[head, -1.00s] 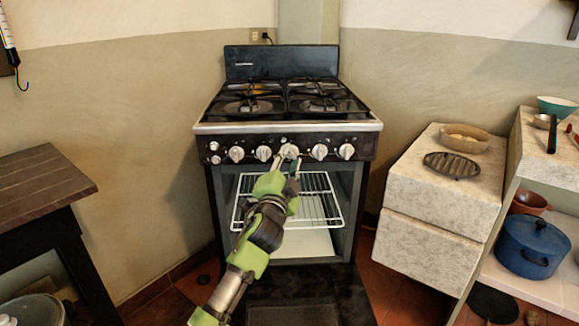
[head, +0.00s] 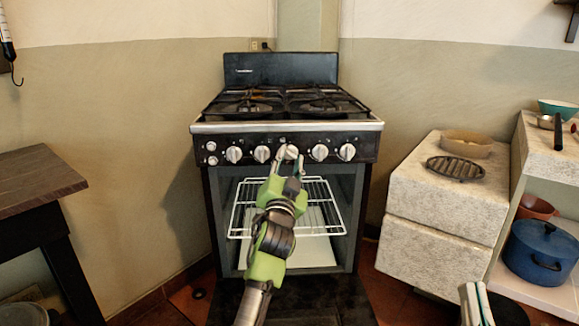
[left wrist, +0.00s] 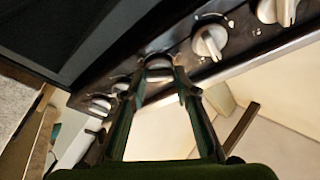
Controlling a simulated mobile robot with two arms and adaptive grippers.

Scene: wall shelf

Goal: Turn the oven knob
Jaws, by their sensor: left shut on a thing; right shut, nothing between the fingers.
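The oven (head: 362,200) stands against the back wall with a row of several white knobs on its black front panel. My left gripper (head: 289,160) is shut on the middle oven knob (head: 291,151). In the left wrist view the fingers (left wrist: 159,82) lie on either side of that knob (left wrist: 158,63), which they partly hide. Other knobs stand free on both sides, such as one to the right (head: 319,152) and one to the left (head: 262,154). My right gripper (head: 477,303) is shut and empty at the bottom right, away from the oven.
The oven's front is open, showing a wire rack (head: 330,207) below the knobs. A dark wooden table (head: 40,190) stands left. A stone counter (head: 440,220) stands right, beside a shelf with a blue pot (head: 540,250).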

